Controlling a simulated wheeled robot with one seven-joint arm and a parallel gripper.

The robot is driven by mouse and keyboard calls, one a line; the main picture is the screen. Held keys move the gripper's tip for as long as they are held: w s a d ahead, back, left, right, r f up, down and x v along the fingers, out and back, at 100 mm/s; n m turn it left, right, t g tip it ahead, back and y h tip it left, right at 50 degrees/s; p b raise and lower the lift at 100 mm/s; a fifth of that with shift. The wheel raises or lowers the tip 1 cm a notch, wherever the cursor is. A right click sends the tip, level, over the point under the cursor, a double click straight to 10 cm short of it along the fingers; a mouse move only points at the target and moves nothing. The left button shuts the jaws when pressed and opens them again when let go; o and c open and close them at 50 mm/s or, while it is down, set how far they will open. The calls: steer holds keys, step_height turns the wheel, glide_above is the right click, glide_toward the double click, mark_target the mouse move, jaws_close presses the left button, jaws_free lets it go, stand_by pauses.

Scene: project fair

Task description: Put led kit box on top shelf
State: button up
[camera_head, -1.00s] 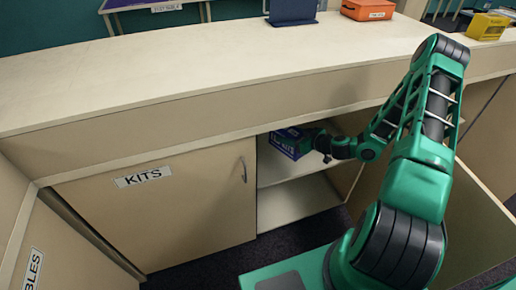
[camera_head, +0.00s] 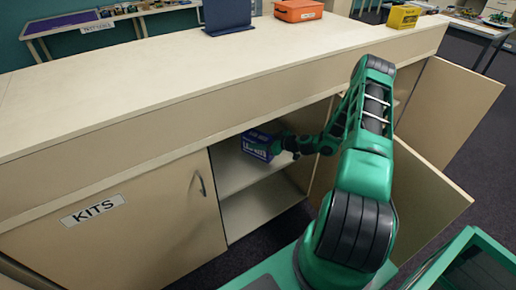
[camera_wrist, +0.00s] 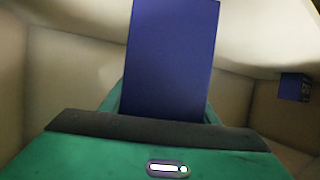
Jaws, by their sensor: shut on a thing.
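The led kit box (camera_head: 258,146) is dark blue with pale lettering on its front. My gripper (camera_head: 284,144) is shut on it. It holds the box in the mouth of the open cabinet, over the top shelf (camera_head: 232,172). I cannot tell whether the box touches that shelf. In the wrist view the box (camera_wrist: 170,60) stands out large and plain blue beyond the jaws; the fingertips are mostly hidden.
The door labelled KITS (camera_head: 130,222) covers the cabinet's left part. An open door (camera_head: 425,190) stands at right. The lower shelf (camera_head: 262,207) looks empty. The counter (camera_head: 150,80) runs overhead. A small dark blue object (camera_wrist: 293,87) sits at right in the wrist view.

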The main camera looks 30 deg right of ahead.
steer(key=shift+f, duration=1.6)
steer(key=shift+f, duration=0.1)
steer(key=o, duration=1.3)
steer(key=shift+v, duration=3.8)
